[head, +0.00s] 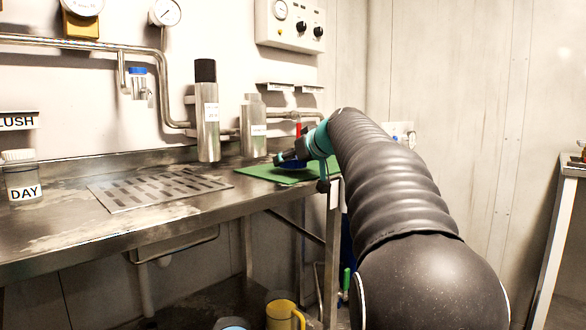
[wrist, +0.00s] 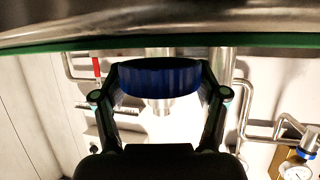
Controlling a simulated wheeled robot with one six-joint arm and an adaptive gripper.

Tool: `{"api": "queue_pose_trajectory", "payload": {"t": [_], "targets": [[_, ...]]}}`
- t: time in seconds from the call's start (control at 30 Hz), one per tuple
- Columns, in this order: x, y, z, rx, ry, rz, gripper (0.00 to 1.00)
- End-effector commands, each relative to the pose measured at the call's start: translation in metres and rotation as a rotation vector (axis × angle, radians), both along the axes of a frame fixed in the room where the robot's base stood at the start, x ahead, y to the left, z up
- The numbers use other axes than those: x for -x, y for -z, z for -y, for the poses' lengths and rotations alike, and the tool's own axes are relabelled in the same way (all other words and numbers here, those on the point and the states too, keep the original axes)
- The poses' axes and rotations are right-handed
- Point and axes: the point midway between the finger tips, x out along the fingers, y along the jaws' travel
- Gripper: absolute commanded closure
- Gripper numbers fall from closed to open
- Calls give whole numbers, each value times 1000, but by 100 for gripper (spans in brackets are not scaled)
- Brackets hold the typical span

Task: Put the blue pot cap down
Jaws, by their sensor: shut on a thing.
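My gripper (head: 287,159) is at the right end of the steel counter, over the green mat (head: 262,173). It is shut on the blue pot cap (wrist: 160,77), which sits between both fingers in the wrist view. In the head view the cap (head: 292,164) is mostly hidden by my gripper. The wrist picture looks upside down, with the mat's green edge (wrist: 60,47) just above the cap in the picture. The cap is very close to the mat; I cannot tell whether they touch.
Two steel bottles, one tall with a black top (head: 207,120) and one shorter (head: 253,128), stand behind the mat. A red-handled pipe (head: 298,129) runs behind my gripper. A drain grate (head: 160,190) and a DAY jar (head: 21,178) are further left.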

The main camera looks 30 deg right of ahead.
Motion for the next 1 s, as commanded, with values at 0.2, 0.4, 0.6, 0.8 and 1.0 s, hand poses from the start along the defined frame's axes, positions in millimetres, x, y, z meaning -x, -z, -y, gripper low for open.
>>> {"api": "queue_pose_trajectory", "payload": {"t": [0.2,0.4,0.6,0.8,1.0], "targets": [[1,13,0,1,1,2,77],[0,13,0,1,1,2,77],[0,15,0,1,1,1,10],[0,15,0,1,1,1,3],[0,13,0,1,1,1,3]]}}
